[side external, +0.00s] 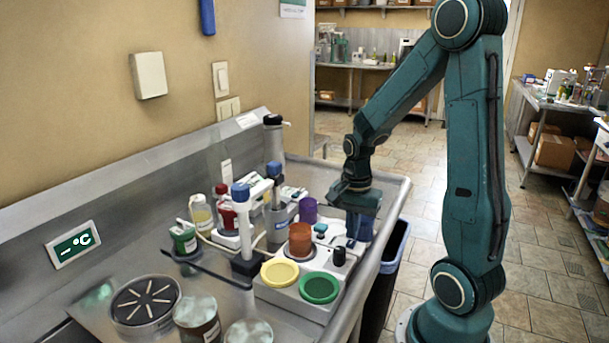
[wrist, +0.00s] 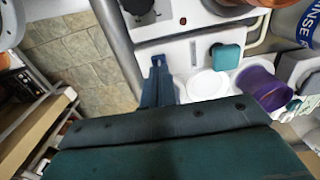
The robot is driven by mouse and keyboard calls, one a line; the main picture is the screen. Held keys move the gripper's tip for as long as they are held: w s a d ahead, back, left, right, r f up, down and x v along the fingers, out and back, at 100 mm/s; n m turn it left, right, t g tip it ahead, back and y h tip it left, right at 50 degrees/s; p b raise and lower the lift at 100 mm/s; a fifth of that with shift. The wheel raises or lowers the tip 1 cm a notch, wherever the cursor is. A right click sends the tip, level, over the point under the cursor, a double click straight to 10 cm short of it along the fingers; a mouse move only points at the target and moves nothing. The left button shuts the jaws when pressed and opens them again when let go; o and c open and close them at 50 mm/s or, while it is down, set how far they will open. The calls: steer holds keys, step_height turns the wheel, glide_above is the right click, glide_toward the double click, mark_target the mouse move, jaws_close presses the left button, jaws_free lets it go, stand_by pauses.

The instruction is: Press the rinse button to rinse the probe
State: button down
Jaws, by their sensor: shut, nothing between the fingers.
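A small teal button (side external: 320,228) sits on the pale bench unit in the side view. It also shows as a teal square in the wrist view (wrist: 226,57). My gripper (side external: 357,236) is low over the unit's right edge, to the right of the button and apart from it. In the wrist view my fingers (wrist: 157,75) are together and empty, left of the button. A label reading RINSE is on a container (wrist: 306,25) at the upper right of the wrist view. A blue-capped probe-like piece (side external: 274,170) stands behind the unit; I cannot tell if it is the probe.
An orange-brown cup (side external: 300,238), a purple cup (side external: 308,208), a black knob (side external: 339,256), and yellow (side external: 280,271) and green (side external: 319,287) discs are near the button. Capped bottles crowd the left. A bin (side external: 390,265) stands beyond the bench's right edge.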

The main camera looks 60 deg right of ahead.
mark_target(351, 242)
steer(key=shift+f, duration=0.9)
steer(key=shift+r, duration=3.05)
